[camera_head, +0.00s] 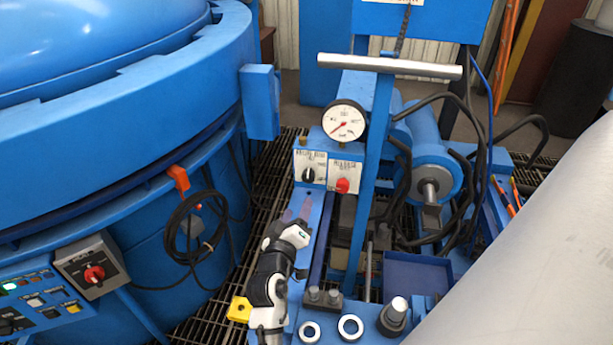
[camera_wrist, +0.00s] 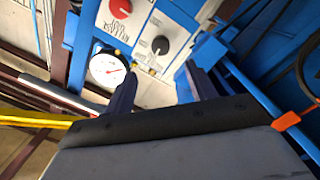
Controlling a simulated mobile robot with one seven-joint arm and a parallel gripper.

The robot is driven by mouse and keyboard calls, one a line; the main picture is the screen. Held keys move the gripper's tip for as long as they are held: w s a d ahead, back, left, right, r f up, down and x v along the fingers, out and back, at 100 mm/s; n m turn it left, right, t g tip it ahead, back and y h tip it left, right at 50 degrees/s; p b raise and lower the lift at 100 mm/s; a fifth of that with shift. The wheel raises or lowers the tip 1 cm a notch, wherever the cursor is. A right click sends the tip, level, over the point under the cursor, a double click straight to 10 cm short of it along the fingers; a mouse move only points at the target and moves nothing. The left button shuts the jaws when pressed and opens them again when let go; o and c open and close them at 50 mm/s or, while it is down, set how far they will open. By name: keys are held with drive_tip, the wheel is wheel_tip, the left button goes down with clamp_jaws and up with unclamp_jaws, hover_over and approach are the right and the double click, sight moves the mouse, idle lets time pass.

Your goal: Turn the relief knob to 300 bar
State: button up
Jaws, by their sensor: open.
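A control panel carries a black knob (camera_head: 308,175) on a white plate at the left and a red knob (camera_head: 342,185) on a white plate at the right. The plate lettering is too small to read, so I cannot tell which is the relief knob. A round white gauge (camera_head: 344,121) with a red needle stands above them; its numbers are unreadable. My gripper (camera_head: 297,211) is open and empty, below and in front of the panel, apart from both knobs. The wrist view shows the panel upside down, with the black knob (camera_wrist: 160,45), red knob (camera_wrist: 120,8) and gauge (camera_wrist: 108,69) beyond my fingers (camera_wrist: 158,88).
A blue upright frame with a pale crossbar (camera_head: 389,66) stands just right of the panel. Black hoses (camera_head: 405,190) hang further right. The large blue furnace (camera_head: 120,110) fills the left. Metal rings (camera_head: 350,327) and fittings lie on the bench in front.

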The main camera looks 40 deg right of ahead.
sight(307, 179)
drive_tip(key=p+x, duration=0.2)
drive_tip(key=x, duration=1.1)
drive_tip(key=shift+w+a+r+p, duration=0.1)
drive_tip(key=shift+w+a+p, duration=0.05)
drive_tip(key=shift+p, duration=0.2)
drive_tip(key=c, duration=1)
